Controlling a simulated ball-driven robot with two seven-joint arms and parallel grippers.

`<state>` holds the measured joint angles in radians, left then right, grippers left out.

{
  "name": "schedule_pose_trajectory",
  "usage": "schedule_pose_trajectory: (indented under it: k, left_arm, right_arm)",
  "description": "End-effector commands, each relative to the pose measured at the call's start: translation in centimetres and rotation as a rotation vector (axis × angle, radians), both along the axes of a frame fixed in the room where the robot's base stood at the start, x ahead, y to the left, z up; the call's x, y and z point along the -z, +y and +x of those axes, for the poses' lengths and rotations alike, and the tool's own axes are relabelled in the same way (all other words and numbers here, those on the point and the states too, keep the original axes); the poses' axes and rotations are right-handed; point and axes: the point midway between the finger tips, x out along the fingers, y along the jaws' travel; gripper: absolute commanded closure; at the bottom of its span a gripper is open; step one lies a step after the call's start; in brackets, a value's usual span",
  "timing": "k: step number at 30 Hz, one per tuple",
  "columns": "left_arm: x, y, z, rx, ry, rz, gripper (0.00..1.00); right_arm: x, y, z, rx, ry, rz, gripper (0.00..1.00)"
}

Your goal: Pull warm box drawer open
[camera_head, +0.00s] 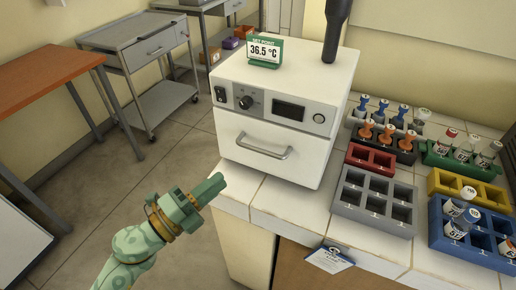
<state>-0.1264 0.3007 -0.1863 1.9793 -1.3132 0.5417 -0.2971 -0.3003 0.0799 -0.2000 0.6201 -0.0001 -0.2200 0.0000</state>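The warm box (290,75) is a white cabinet on the tiled counter, with a "36.5 °C" sign (264,52) on top. Its drawer (285,152) is in the lower front, below the control panel, and looks shut. The drawer has a grey bar handle (264,147). My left gripper (214,190) is green and stands in front of and below the drawer, to the left of the handle and apart from it. From this angle I cannot tell whether its fingers are open. My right gripper is not in view.
Right of the warm box are a grey rack (374,199), a red rack (370,159), a yellow rack (468,187) and a blue rack (472,236). Several vials stand in racks. A tag (329,259) hangs at the counter edge. A cart (140,60) stands behind left.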

Motion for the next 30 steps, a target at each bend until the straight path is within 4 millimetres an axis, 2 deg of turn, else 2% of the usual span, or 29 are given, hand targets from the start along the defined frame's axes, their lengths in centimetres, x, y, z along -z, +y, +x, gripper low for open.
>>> schedule_pose_trajectory:
  k: [9, 15, 21, 28, 29, 30]
  left_arm:
    - [-1.6, -5.5, 6.0, -0.002, -0.001, -0.003, 0.81]
    - [-1.9, -7.8, 8.5, -0.002, 0.001, -0.003, 0.81]
    - [-2.2, -8.7, 9.4, -0.003, 0.003, -0.002, 0.81]
    - [-2.2, -8.8, 9.5, -0.003, 0.003, -0.002, 0.81]
    - [-2.2, -8.8, 9.5, -0.003, 0.003, -0.002, 0.83]
    - [-2.2, -8.8, 9.5, -0.003, 0.003, -0.002, 0.94]
  right_arm:
    - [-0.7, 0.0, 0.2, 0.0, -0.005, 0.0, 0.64]
    - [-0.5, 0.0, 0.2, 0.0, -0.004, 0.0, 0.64]
    - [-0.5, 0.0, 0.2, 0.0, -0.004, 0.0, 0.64]
    - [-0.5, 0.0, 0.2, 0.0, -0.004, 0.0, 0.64]
    - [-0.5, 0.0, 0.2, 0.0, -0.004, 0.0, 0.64]
    - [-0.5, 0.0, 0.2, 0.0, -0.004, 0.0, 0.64]
